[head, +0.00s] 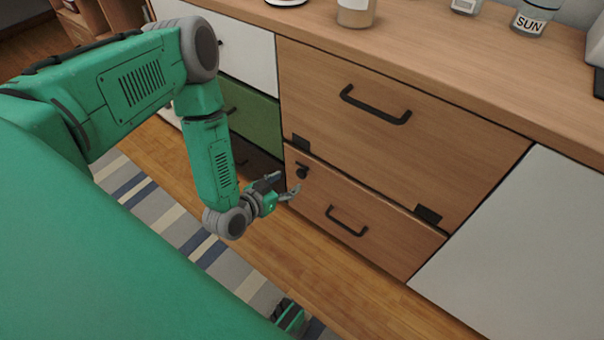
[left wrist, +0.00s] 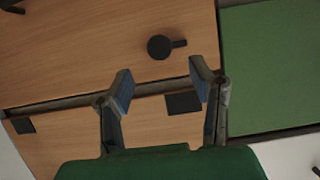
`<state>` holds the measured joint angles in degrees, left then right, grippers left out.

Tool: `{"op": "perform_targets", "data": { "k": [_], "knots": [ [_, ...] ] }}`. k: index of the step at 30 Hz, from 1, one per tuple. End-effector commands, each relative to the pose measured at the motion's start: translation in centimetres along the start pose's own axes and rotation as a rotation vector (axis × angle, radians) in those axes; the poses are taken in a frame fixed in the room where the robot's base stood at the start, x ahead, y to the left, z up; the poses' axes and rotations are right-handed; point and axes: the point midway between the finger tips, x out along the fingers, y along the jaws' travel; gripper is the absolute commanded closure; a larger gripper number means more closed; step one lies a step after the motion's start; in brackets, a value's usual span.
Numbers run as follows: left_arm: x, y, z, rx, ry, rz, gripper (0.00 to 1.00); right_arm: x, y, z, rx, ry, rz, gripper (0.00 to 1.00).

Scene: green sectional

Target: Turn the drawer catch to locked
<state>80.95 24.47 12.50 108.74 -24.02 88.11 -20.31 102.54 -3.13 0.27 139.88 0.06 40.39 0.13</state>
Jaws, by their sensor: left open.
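The drawer catch (head: 302,173) is a small black round knob near the upper left corner of the lower wooden drawer front (head: 370,222). In the left wrist view the catch (left wrist: 160,47) shows a round body with a short lever pointing to the picture's right. My left gripper (head: 287,186) is open and empty just in front of the drawer, slightly below and left of the catch in the head view. In the left wrist view its two fingers (left wrist: 161,86) are spread apart, and the catch appears beyond their tips. No contact shows.
The lower drawer has a black bar handle (head: 347,221). Above it is a larger wooden front (head: 390,130) with black corner plates. Green (head: 255,112) and white fronts flank it. Jars (head: 356,12) stand on the counter. The wooden floor in front is clear.

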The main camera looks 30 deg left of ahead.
Motion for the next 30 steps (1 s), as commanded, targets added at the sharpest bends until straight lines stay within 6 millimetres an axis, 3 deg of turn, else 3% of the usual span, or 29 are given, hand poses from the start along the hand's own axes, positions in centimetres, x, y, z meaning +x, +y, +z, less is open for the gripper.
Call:
{"op": "perform_targets", "data": {
  "k": [3, 10, 15, 24, 28, 30],
  "knots": [
    [2.9, 0.0, 0.2, 0.001, 0.004, 0.000, 0.51, 1.5, 0.0, 0.1, 0.000, 0.000, 0.000, 0.60],
    [6.4, 0.0, 0.2, 0.000, 0.001, 0.000, 0.51, 2.9, 0.0, 0.1, 0.000, 0.000, 0.000, 0.60],
    [7.5, 0.0, 0.1, -0.001, 0.000, 0.001, 0.51, 3.2, 0.0, 0.2, 0.000, 0.000, 0.000, 0.60],
    [7.7, 0.0, 0.0, -0.001, -0.001, 0.001, 0.51, 3.2, 0.0, 0.2, 0.000, 0.000, 0.000, 0.60],
    [7.7, 0.0, 0.0, -0.001, -0.001, 0.001, 0.97, 3.2, 0.0, 0.2, 0.000, 0.000, 0.000, 0.60],
    [7.6, 0.0, 0.0, -0.001, -0.001, 0.001, 1.00, 3.2, 0.0, 0.2, 0.000, 0.000, 0.000, 0.60]
  ]
}}
